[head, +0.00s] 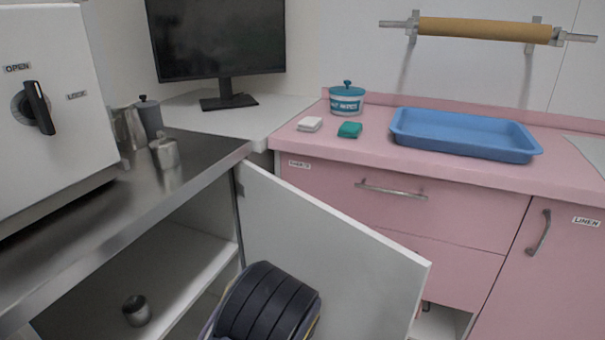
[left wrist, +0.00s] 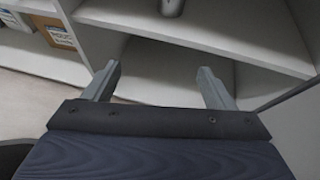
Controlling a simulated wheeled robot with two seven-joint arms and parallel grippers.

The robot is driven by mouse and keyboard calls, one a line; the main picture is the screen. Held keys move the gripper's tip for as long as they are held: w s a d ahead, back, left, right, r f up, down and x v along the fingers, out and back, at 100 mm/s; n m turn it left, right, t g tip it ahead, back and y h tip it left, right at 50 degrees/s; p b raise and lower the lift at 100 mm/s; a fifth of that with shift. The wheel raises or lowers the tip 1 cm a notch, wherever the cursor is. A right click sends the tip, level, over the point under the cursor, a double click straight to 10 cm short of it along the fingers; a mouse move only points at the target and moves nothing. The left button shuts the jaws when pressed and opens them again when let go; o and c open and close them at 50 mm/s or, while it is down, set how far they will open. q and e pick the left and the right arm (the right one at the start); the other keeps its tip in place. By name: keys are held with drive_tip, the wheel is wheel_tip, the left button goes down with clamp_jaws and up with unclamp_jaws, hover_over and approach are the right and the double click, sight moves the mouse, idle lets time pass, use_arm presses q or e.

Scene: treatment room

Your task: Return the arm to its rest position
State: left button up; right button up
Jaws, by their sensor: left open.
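My left gripper (left wrist: 160,85) shows in the left wrist view, with its two grey fingers spread wide and nothing between them. It points toward the open shelves of the cabinet (left wrist: 195,80). In the head view a dark segmented part of my arm (head: 265,305) shows at the bottom centre, in front of the open cabinet door (head: 320,235). The fingers are hidden in that view. My right gripper is in neither view.
The white door stands open beside the arm. A small dark jar (head: 137,310) stands inside the cabinet. The steel counter (head: 190,180) is above it. A blue tray (head: 465,150), a wipes tub (head: 346,103) and two small folded cloths stand on the pink counter (head: 350,160).

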use_arm(q)
drive_tip(key=s+a+r+n+g+h, duration=0.2)
drive_tip(key=s+n+h, duration=0.3)
drive_tip(key=s, duration=0.1)
drive_tip(key=s+a+r+n+g+h, duration=0.2)
drive_tip(key=s+r+n+h, duration=0.1)
drive_tip(key=s+n+h, duration=0.25)
drive_tip(key=s+d+r+n+t+h, duration=0.3)
drive_tip(key=s+r+n+t+h, duration=0.35)
drive_tip(key=s+r+n, duration=0.5)
wheel_tip(320, 180, up, 26)
drive_tip(key=s+p, duration=0.1)
drive_tip(key=p, duration=2.6)
drive_tip(key=shift+s+a+f+y+p, duration=0.15)
drive_tip(key=shift+a+y+p, duration=0.05)
drive_tip(key=shift+y+p, duration=0.2)
